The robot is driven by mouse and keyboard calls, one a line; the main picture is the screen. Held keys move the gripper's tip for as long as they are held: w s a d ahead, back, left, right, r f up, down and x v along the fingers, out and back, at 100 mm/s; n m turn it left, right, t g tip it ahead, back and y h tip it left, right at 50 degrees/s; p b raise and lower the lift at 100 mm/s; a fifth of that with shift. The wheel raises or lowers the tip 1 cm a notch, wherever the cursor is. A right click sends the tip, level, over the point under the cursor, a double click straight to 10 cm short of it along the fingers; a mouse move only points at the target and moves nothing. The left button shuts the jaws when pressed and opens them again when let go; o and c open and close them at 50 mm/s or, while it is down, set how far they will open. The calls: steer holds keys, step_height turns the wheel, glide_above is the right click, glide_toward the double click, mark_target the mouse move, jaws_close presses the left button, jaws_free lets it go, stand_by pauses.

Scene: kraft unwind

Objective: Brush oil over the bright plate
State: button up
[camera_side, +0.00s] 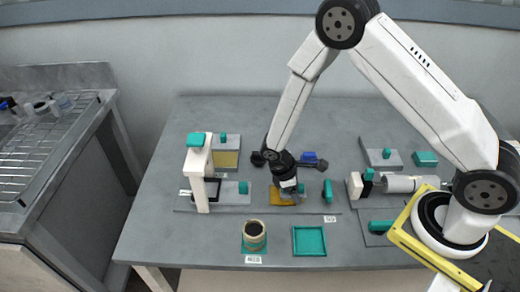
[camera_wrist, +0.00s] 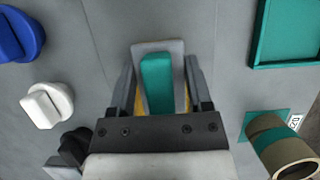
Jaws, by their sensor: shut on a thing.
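My gripper (camera_side: 287,190) points down over the middle of the bench. In the wrist view, its fingers (camera_wrist: 159,72) are shut on a teal handle (camera_wrist: 157,84) with a grey block around it. I cannot tell whether this piece is a brush. A yellow plate (camera_side: 278,199) shows just below my gripper, partly hidden by it; touching or apart is unclear. Another yellow plate (camera_side: 225,160) lies farther back left, on a grey base. An open round pot (camera_side: 254,236) with a teal band stands at the front; it also shows in the wrist view (camera_wrist: 284,150).
A teal tray (camera_side: 309,241) lies right of the pot. A white post with a teal top (camera_side: 198,170) stands left. Blue (camera_wrist: 20,33) and white (camera_wrist: 47,105) knobs lie near my gripper. A grey roller (camera_side: 398,184) is at right. The bench's front left is clear.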

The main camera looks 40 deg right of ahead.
mark_target(281, 191)
steer(key=shift+s+d, duration=0.25)
steer(key=shift+w+a, duration=0.1)
steer(key=shift+w, duration=0.05)
stand_by(0.8)
steer(key=shift+w+a, duration=0.75)
steer(key=shift+a, duration=0.05)
steer(key=shift+a, duration=0.1)
steer(key=shift+w+a, duration=0.75)
steer(key=shift+w, duration=0.1)
steer(key=shift+w+a, duration=0.15)
steer(key=shift+w+a, duration=0.75)
